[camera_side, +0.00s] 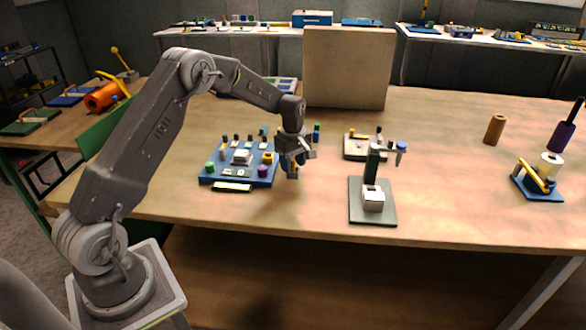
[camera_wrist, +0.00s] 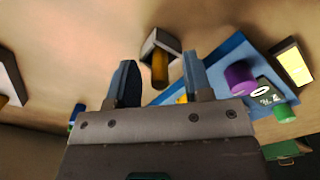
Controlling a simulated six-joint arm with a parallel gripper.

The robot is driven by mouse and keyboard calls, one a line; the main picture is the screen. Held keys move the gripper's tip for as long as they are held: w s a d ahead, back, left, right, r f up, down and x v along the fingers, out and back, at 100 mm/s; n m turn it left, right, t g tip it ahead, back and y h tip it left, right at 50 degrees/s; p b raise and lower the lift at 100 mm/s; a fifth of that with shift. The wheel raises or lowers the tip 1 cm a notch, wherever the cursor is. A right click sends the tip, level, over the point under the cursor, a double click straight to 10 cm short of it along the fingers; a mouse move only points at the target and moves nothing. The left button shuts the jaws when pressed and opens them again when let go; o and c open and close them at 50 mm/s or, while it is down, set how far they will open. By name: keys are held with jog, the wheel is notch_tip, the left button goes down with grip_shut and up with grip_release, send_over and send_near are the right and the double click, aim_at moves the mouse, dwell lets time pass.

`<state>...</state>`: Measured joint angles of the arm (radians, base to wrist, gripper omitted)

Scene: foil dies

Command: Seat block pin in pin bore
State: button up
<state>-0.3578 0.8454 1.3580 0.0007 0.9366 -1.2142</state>
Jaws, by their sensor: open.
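My gripper (camera_side: 292,166) hangs just right of the blue board in the side view. In the wrist view its two blue fingers (camera_wrist: 158,58) are apart. An orange-brown pin (camera_wrist: 160,70) on a grey block-like piece (camera_wrist: 160,42) shows between and beyond the fingertips; I take it for the block pin, but cannot be sure. I cannot tell whether the fingers touch it. I cannot make out which opening is the pin bore.
The blue board (camera_side: 208,179) carries several coloured knobs and pins, including a purple knob (camera_side: 262,171) and a green one (camera_side: 210,168). Bare table lies between.

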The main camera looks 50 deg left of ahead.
jog(key=shift+c, duration=0.2)
grip_shut()
jog(key=shift+r, duration=0.15)
